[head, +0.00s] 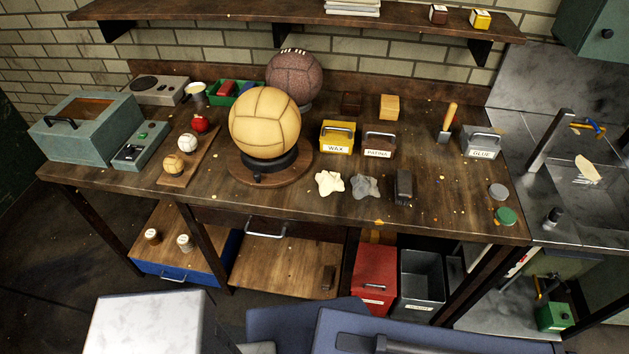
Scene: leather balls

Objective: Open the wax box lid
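The yellow wax box (337,147) stands on the workbench, right of the large tan ball. Its front label reads WAX and a metal handle (338,130) shows at its top. Its lid appears closed. Neither of my grippers shows in the head view, so their state cannot be seen. Pale and blue-grey parts at the bottom edge look like parts of my own body.
The tan ball (264,122) sits on a round stand left of the wax box. A brown patina box (378,153) stands close at its right. A white cloth (329,183), grey cloth (365,187) and dark block (403,186) lie in front. A grey glue box (482,143) is farther right.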

